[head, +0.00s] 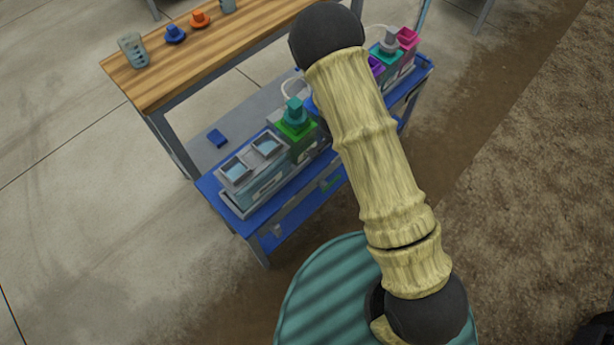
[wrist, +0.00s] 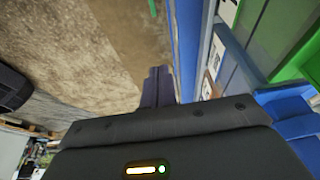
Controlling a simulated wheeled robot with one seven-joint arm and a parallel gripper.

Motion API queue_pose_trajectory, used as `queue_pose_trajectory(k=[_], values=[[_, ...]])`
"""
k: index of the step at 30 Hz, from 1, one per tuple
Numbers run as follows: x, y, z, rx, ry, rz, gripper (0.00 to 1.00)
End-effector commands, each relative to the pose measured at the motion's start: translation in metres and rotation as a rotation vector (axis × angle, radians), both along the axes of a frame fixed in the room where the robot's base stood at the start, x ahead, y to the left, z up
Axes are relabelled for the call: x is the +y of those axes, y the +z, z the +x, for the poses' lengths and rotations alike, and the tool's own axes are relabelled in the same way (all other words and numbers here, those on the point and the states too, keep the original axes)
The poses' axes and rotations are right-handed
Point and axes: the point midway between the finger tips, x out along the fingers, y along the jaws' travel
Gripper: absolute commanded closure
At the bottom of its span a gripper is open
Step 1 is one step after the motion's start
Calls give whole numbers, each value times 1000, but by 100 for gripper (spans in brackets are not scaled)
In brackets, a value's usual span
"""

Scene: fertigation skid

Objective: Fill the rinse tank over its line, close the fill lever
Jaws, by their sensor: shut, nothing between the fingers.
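A clear-walled tank (head: 262,190) with two square openings on top stands at the near left end of the blue skid (head: 236,218) in the head view. I cannot tell whether this is the rinse tank, and no level line or water level can be made out. Beside it is a green block (head: 302,148) with a teal cap (head: 294,108). I cannot pick out the fill lever. My gripper (wrist: 158,80) is shut and empty in the wrist view, close beside the skid's blue edge (wrist: 188,45). In the head view my arm hides the gripper and the skid's middle.
Purple, teal and pink (head: 408,38) units stand at the skid's far end. A wooden bench (head: 165,85) behind holds a grey cup (head: 133,50), a blue piece (head: 175,34) and an orange piece (head: 200,19). Bare floor lies left of the skid and brown ground to the right.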

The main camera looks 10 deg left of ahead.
Motion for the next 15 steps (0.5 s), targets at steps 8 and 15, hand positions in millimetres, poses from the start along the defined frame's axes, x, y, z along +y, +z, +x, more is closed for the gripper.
queue_pose_trajectory(k=[8, 15], values=[[-25, 90, -18, 51, 137, 109, 100], [-57, 162, -54, 69, 296, 144, 100]])
